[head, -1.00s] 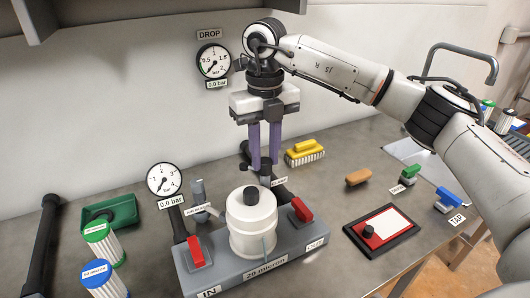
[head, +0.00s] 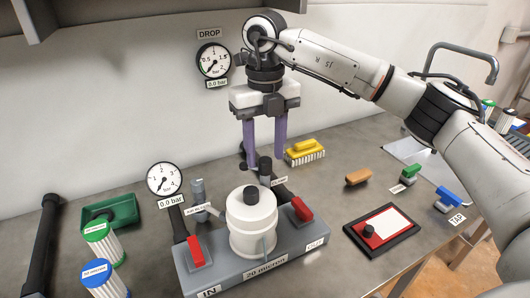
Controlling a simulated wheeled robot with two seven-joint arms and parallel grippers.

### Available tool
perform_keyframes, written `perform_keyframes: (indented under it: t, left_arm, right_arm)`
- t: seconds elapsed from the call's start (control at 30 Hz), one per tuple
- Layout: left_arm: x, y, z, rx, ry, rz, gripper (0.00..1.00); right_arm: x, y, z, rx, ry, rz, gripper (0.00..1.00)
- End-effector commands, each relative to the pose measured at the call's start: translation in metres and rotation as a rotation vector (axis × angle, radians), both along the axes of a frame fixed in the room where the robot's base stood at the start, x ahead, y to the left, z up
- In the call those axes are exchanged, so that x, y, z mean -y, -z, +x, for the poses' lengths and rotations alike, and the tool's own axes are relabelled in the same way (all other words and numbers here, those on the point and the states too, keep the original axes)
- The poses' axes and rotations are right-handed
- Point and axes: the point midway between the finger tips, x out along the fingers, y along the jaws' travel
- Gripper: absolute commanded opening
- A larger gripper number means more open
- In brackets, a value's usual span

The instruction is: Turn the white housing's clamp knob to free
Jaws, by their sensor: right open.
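The white housing (head: 252,222) stands upright on a grey base, with a black knob (head: 251,195) on its lid. A second black knob-like post (head: 265,166) stands just behind the housing; I cannot tell from its looks which one is the clamp knob. My right gripper (head: 265,161) points down behind the housing. Its two purple fingers are open and apart, with the rear post showing between or just in front of their tips. No grip on it is visible. My left gripper is not in view.
Red valve handles (head: 196,251) flank the housing on the base (head: 290,252). Two gauges (head: 164,180) stand behind or hang on the wall. Filter cartridges (head: 103,275) and a green tray (head: 122,211) are left. A yellow brush (head: 304,152) and a red-and-white board (head: 382,229) are right.

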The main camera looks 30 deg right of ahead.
Motion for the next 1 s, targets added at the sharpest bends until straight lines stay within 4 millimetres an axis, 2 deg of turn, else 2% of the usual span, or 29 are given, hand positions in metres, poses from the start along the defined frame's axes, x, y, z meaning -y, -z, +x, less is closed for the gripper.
perform_keyframes:
  t: [0.3,0.43,0.6,1.0]
  left_arm:
    - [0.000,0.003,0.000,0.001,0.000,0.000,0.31]
    - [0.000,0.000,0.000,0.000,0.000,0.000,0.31]
    - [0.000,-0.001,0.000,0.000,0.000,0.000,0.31]
    - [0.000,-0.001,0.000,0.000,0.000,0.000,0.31]
  right_arm:
    - [-0.001,-0.062,0.001,0.005,-0.001,0.002,0.42]
    - [-0.001,-0.083,0.000,0.003,0.000,0.001,0.42]
    - [0.000,-0.094,0.000,0.002,0.000,0.001,0.42]
    - [0.000,-0.094,0.000,0.001,0.000,0.001,0.42]
